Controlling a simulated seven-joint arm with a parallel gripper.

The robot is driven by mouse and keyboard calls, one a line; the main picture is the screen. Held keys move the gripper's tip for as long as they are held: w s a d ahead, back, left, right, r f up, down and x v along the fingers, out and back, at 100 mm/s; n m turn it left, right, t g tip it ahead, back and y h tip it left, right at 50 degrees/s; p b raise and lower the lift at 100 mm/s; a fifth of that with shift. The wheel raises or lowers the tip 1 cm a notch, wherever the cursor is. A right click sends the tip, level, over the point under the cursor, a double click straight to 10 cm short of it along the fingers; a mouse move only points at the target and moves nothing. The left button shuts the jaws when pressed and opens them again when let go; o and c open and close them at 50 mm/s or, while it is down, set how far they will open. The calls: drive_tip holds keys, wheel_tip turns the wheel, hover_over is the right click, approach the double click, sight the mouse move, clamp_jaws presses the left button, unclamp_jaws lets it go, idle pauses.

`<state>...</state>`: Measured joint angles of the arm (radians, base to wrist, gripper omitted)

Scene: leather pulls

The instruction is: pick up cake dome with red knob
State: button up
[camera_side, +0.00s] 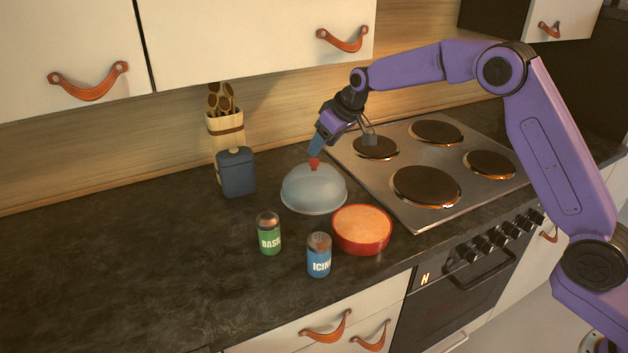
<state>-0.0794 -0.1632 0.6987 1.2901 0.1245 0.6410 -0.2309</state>
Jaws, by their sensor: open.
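The cake dome (313,190) is a translucent grey-blue cover standing upright on the dark counter, left of the stove. Its red knob (314,163) is on top. My gripper (316,150) is just above the dome, with its blue fingertips pointing down at the knob. It is open and holds nothing. One fingertip overlaps the knob's upper edge in this view, and I cannot tell whether they touch or whether the knob is between the fingers.
A red cake pan (362,231) stands right in front of the dome. A green basil shaker (269,233) and a blue icing shaker (319,255) are also in front. A blue canister (236,172) and a utensil holder (226,132) stand behind left. The left counter (110,260) is clear.

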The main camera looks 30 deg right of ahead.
sight(314, 160)
drive_tip(key=shift+s+x, duration=0.15)
drive_tip(key=shift+x, duration=1.3)
drive_tip(key=shift+s+x, duration=0.1)
drive_tip(key=shift+x, duration=1.35)
drive_tip(key=shift+f, duration=0.15)
clamp_jaws()
